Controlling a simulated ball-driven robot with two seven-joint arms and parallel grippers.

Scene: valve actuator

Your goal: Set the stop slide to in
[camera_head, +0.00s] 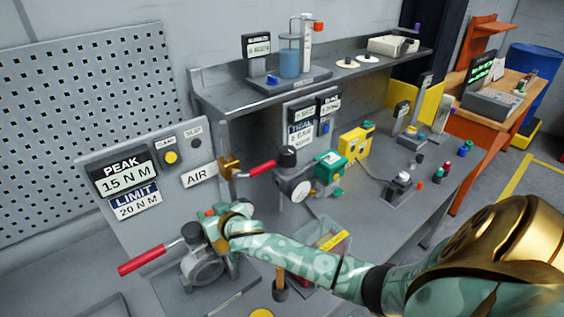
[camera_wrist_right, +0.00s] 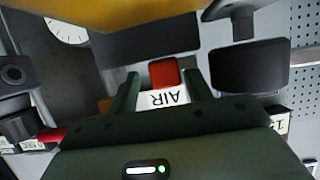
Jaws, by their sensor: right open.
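My right gripper (camera_head: 218,222) is over the grey valve actuator (camera_head: 203,268) at the front left of the bench, and its arm hides part of the actuator. In the right wrist view the gripper's two dark fingers (camera_wrist_right: 163,90) stand apart, open. A small red block (camera_wrist_right: 164,73) shows between and just beyond the fingertips; I cannot tell whether it is the stop slide or whether they touch it. The white AIR label (camera_wrist_right: 163,98) also shows between the fingers. A red-handled lever (camera_head: 150,258) sticks out left of the actuator. My left gripper is out of view.
A panel (camera_head: 133,218) with PEAK and LIMIT displays stands behind the actuator. A second red lever (camera_head: 258,168), a round gauge (camera_head: 300,190) and a yellow box (camera_head: 354,143) stand to the right. A clear bin (camera_head: 335,240) sits behind my forearm. The right of the bench holds small fittings.

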